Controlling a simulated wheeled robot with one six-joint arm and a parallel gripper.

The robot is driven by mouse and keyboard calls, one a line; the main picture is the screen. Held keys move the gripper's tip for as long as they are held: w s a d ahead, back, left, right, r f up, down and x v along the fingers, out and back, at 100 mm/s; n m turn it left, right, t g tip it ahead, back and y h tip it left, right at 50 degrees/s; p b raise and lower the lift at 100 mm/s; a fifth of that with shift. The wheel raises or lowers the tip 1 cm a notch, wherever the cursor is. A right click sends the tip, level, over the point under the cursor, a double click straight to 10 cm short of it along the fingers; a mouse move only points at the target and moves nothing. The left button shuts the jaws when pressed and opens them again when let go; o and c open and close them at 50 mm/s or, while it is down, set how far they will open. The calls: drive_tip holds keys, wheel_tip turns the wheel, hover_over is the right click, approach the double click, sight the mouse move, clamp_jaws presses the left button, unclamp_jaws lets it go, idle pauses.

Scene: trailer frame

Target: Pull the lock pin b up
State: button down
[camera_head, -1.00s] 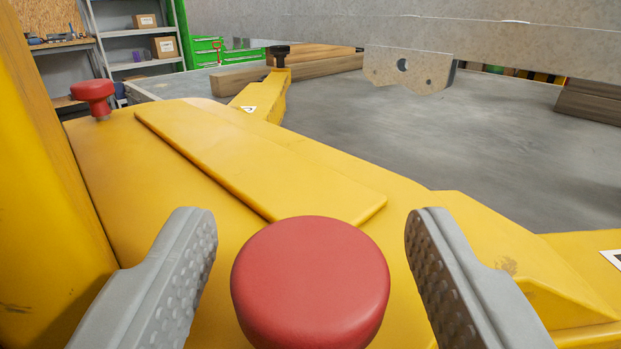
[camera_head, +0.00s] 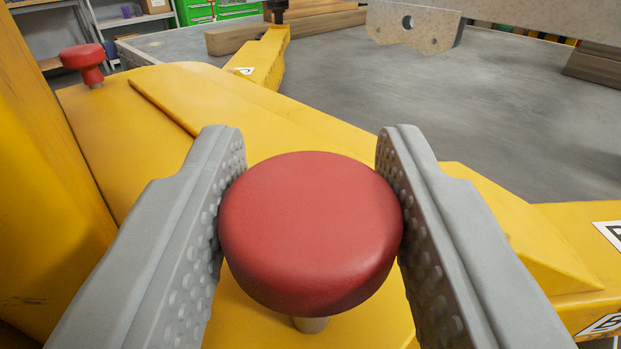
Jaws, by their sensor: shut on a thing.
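A round red knob (camera_head: 311,232), the head of a lock pin, fills the lower middle of the view. A short part of its pale metal shaft (camera_head: 311,324) shows below it, above the yellow frame (camera_head: 250,112). My gripper (camera_head: 311,195) is shut on this knob, with one grey textured finger on its left side and one on its right. A second red knob (camera_head: 83,62) on a pin stands at the upper left, apart from my gripper. No letter shows on either knob.
A yellow upright (camera_head: 40,170) rises close on the left. A yellow arm (camera_head: 262,60) extends toward wooden beams (camera_head: 235,40) at the back. A grey metal bracket (camera_head: 412,24) hangs at the upper right.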

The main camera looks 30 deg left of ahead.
drive_tip(key=shift+r, duration=0.85)
drive_tip(key=c, duration=1)
unclamp_jaws()
drive_tip(key=shift+o, duration=0.2)
drive_tip(key=shift+s+d, duration=0.3)
drive_tip(key=shift+s, duration=0.25)
drive_tip(key=v, duration=1.6)
drive_tip(key=shift+s, duration=0.1)
